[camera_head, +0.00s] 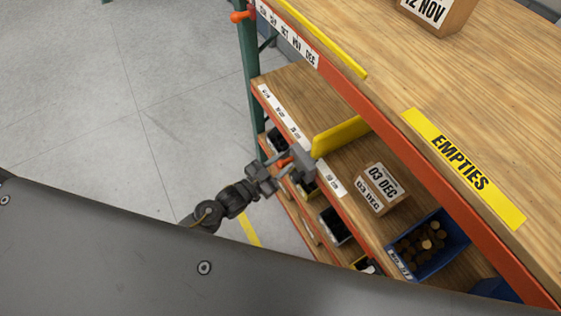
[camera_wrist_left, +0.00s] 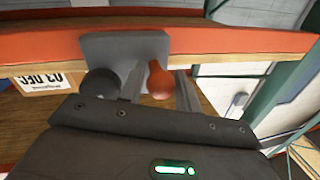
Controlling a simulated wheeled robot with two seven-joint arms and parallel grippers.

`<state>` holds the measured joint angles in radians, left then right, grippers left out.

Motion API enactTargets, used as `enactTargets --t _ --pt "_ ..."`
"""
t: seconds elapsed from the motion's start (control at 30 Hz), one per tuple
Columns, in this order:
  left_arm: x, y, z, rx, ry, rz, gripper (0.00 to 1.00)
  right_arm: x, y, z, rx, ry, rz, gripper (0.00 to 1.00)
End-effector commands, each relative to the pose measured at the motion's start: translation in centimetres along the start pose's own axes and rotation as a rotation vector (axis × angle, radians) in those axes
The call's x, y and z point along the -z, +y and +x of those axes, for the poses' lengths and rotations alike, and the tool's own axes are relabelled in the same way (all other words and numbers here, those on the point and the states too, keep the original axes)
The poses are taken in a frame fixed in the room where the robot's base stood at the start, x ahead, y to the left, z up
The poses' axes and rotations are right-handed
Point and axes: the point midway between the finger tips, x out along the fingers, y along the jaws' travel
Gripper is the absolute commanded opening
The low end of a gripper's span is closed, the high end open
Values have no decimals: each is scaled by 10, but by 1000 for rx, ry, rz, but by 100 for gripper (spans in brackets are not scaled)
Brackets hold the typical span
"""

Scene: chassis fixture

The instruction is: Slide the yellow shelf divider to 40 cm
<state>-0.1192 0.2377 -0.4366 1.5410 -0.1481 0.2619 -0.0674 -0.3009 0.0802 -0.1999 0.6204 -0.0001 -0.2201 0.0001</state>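The yellow shelf divider (camera_head: 340,135) stands upright on the middle shelf, left of a box marked 03 DEC. Its grey front plate (camera_head: 301,166) hangs over the shelf's front edge, and shows in the left wrist view (camera_wrist_left: 125,50). An orange knob (camera_wrist_left: 159,80) and a black round knob (camera_wrist_left: 101,83) are on that plate. My left gripper (camera_head: 284,164) is at the plate. Its fingers (camera_wrist_left: 160,88) stand one on each side of the orange knob, with small gaps. White scale labels (camera_head: 279,112) run along the shelf edge, too small to read surely. My right gripper is not in view.
The 03 DEC box (camera_head: 382,187) sits right of the divider, and a blue bin (camera_head: 428,243) of round brown pieces lies farther right. The top shelf (camera_head: 470,90) overhangs the middle one. Shelf left of the divider (camera_head: 305,95) is bare.

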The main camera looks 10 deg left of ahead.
Motion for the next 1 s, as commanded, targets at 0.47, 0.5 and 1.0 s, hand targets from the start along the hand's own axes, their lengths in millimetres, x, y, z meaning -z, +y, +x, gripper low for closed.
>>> enactTargets --t 0.47,0.5,1.0 --pt "-4 0 -20 0 -3 0 37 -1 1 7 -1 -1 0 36" --pt "-4 1 -27 0 -3 -1 37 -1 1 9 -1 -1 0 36" --pt "-1 1 -104 0 -1 -1 37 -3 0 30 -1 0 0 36"
